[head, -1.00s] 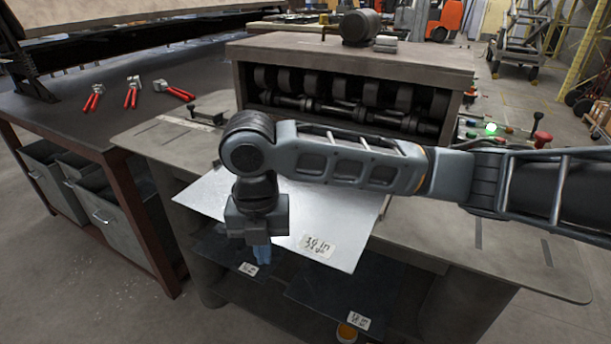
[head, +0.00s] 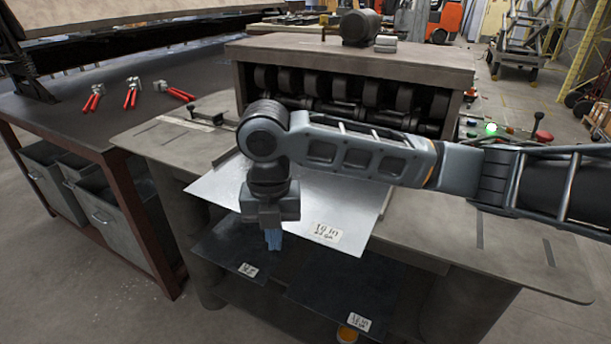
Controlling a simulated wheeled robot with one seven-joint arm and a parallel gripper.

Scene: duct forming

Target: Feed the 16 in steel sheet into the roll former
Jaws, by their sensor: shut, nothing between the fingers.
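A bright steel sheet (head: 335,205) lies on the infeed table of the roll former (head: 340,62), its far part hidden behind my arm. Its white label (head: 326,232) is blurred and seems to read 16 in, though I cannot be sure. The near edge sticks out over the table's front. My gripper (head: 273,240) points down at that near edge, with its bluish fingers shut and empty. The fingers look to be against the edge or just in front of it; contact is hard to tell. The dark rolls (head: 345,95) stand behind the sheet.
Two dark labelled sheets (head: 232,245) (head: 345,290) lie on a shelf below the table. A workbench (head: 60,115) with red-handled snips (head: 131,92) stands at left. A control panel with a lit green button (head: 491,129) and red knob (head: 543,137) is at right.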

